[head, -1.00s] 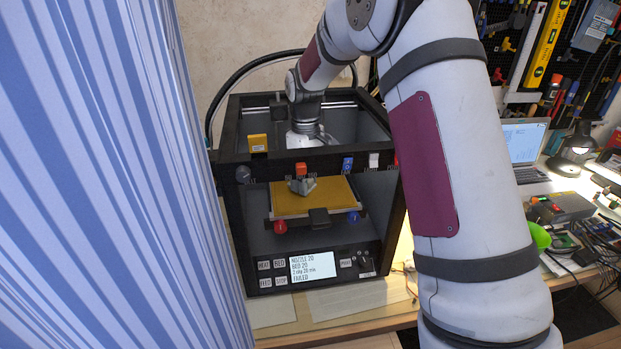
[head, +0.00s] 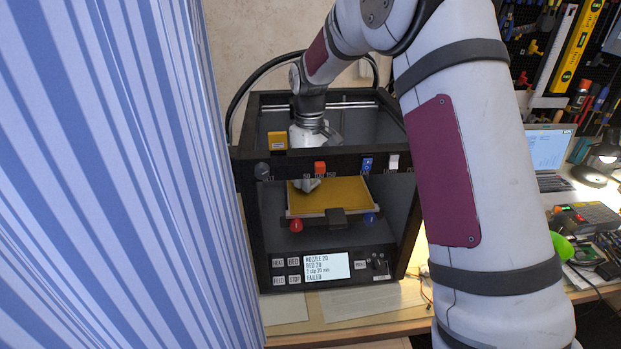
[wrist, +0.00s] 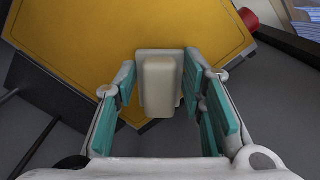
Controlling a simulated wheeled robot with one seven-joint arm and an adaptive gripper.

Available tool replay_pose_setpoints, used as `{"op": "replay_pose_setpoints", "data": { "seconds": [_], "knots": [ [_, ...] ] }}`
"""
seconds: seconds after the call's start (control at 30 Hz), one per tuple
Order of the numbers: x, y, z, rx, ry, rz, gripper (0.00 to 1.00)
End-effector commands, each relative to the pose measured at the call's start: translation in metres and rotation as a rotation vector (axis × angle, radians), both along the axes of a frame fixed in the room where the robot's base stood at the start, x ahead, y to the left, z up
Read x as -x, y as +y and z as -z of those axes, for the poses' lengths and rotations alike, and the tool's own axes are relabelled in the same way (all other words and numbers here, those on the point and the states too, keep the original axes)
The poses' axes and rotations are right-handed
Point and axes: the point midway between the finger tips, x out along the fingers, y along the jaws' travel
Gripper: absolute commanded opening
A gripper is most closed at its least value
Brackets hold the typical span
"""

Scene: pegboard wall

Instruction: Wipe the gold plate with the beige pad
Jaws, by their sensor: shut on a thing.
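The gold plate (head: 345,191) lies flat inside the black printer frame in the head view. It also fills the upper part of the wrist view (wrist: 90,35). The beige pad (wrist: 160,85) is between the teal-lined fingers of my gripper (wrist: 165,88) in the wrist view, at the plate's near edge there. My gripper is shut on the pad. In the head view the gripper (head: 308,186) reaches down through the open top of the printer, over the plate's left part, partly hidden by the front crossbar. I cannot tell whether the pad touches the plate.
The black printer frame (head: 245,220) surrounds the plate, with a crossbar (head: 340,162) in front of my gripper. A red knob (head: 296,226) and a blue knob (head: 370,218) sit under the plate's front corners. A striped blue curtain (head: 120,180) stands close on the left.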

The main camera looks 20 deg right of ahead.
Motion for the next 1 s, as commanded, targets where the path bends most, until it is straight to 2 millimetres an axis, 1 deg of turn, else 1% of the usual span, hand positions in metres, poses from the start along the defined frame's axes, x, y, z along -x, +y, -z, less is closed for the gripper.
{"op": "replay_pose_setpoints", "data": {
  "seconds": [0.03,0.1,0.4,0.53,0.87,1.0],
  "knots": [
    [0.0,0.0,-0.007,0.0,-0.004,0.0,0.15],
    [0.0,0.0,-0.014,0.001,-0.003,0.0,0.15],
    [0.0,-0.001,-0.039,0.001,-0.004,0.001,0.15],
    [0.0,-0.001,-0.044,0.001,-0.003,0.001,0.15],
    [-0.001,-0.001,-0.045,0.001,-0.004,0.001,0.15],
    [-0.001,-0.001,-0.052,0.001,-0.006,0.001,0.15]
  ]
}}
